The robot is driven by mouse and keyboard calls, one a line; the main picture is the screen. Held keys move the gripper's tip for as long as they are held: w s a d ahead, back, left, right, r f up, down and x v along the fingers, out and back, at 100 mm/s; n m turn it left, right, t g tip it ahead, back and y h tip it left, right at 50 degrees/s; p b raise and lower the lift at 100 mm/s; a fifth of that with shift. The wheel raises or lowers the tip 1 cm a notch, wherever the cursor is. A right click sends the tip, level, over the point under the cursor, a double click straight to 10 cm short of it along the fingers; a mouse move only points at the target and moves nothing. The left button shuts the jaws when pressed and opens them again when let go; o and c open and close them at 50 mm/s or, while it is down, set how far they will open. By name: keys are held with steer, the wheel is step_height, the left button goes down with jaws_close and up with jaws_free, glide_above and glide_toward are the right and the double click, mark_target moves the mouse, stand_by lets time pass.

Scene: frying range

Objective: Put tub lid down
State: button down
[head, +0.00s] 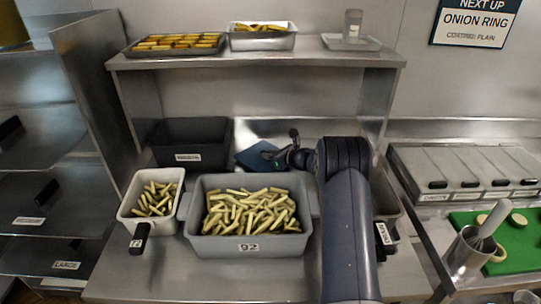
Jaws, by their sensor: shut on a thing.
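The tub lid (256,155) is a flat dark blue piece behind the grey fries tub, near the back of the steel counter. My gripper (279,157) is shut on the lid's right side, with my arm reaching in from the right front. Whether the lid touches the counter or is held above it cannot be told. The large grey tub (248,246), marked 92, is full of pale cut sticks and stands in front of the lid. A dark grey tub (188,160) stands just left of the lid; its inside looks empty.
A white tub (133,226) of sticks stands at the left. A container (384,205) is partly hidden behind my arm at the right. The upper shelf (310,60) holds trays and overhangs the back. Bare counter (215,280) shows along the front.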

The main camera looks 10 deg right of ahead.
steer(key=c, duration=1.3)
jaws_free()
steer(key=shift+c, duration=0.2)
steer(key=shift+r+p, duration=0.6)
steer(key=shift+p, duration=0.1)
steer(key=b+v, duration=0.2)
steer(key=v, duration=1)
